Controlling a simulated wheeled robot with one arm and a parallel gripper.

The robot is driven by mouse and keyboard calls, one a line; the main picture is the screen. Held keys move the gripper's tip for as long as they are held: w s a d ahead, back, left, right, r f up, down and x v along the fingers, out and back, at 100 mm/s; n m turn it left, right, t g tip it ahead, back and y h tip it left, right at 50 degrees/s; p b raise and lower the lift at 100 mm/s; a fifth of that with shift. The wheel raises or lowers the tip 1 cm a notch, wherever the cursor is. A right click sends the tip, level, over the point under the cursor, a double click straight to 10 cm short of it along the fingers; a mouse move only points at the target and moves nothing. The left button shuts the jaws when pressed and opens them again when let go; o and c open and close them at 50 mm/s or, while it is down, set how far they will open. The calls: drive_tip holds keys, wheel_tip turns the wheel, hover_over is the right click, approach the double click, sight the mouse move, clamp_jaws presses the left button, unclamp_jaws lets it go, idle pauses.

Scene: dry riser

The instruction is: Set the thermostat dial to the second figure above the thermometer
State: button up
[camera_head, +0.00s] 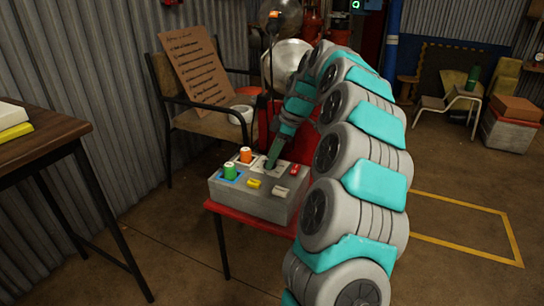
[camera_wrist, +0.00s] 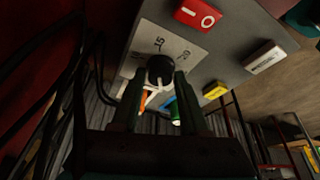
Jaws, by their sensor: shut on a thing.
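A black thermostat dial (camera_wrist: 160,68) sits on a white plate (camera_wrist: 190,47) on a grey control box (camera_head: 250,203). The plate carries the figures 15 and 20 in the wrist view; other figures are hidden behind my fingers. My gripper (camera_wrist: 158,76) has its two fingers on either side of the dial, shut on it. In the head view my gripper (camera_head: 273,158) reaches down to the box top and hides the dial. I cannot read where the dial's pointer stands. I cannot make out a thermometer or its reading in either view.
The box stands on a red table (camera_head: 240,222). Its top also has an orange knob (camera_head: 246,155), a green knob (camera_head: 229,171), a yellow switch (camera_head: 254,184) and a red switch (camera_wrist: 197,14). A chair with a written board (camera_head: 195,68) stands behind. Open floor lies at the right.

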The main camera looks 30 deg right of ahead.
clamp_jaws()
